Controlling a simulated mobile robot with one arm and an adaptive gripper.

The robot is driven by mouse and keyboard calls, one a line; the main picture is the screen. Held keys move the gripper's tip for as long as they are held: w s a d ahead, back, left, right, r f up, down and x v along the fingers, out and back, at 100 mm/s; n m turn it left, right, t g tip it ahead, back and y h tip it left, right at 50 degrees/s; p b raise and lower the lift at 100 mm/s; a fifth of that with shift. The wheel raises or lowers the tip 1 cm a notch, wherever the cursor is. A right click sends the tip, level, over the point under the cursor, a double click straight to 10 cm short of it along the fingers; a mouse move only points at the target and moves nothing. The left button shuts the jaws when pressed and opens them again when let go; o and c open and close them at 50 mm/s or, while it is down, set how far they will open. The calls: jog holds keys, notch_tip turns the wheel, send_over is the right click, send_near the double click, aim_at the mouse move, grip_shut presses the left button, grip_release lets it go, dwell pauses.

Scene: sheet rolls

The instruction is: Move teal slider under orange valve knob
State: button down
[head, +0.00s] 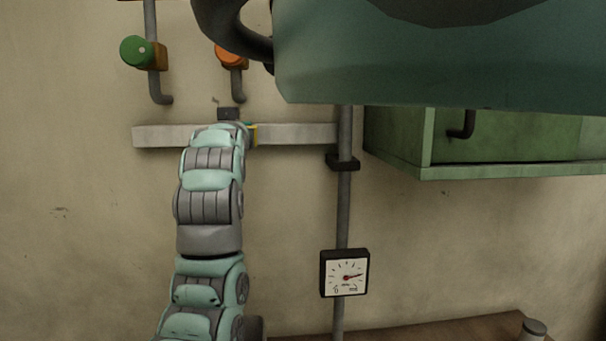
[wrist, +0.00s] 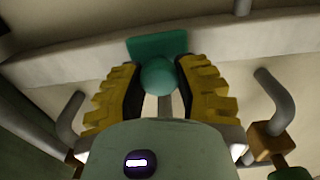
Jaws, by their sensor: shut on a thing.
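The teal slider (wrist: 157,46) sits on the pale rail (wrist: 225,45) in the wrist view. Its round teal handle (wrist: 158,75) is between the yellow fingers of my gripper (wrist: 158,82), which is shut on it. In the head view the slider is hidden behind the end of my arm. There my gripper (head: 249,133) is mostly hidden too, with only a bit of yellow showing at the rail (head: 295,134). The orange valve knob (head: 229,57) is on the wall above the rail, nearly straight above my arm's end in the head view. In the wrist view the slider is between two bent pipe ends.
A green valve knob (head: 136,50) is left of the orange one. A vertical pipe (head: 343,205) with a gauge (head: 345,273) stands at the rail's right end. A green cabinet (head: 480,145) hangs to the right. A brown surface (head: 450,330) is at the bottom right.

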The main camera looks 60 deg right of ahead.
jog(key=shift+s+d, duration=0.25)
jog(key=c, duration=0.6)
grip_release()
jog(key=shift+w+a, duration=0.1)
jog(key=v, duration=0.7)
jog(key=shift+s, duration=0.3)
jog(key=shift+a, duration=0.1)
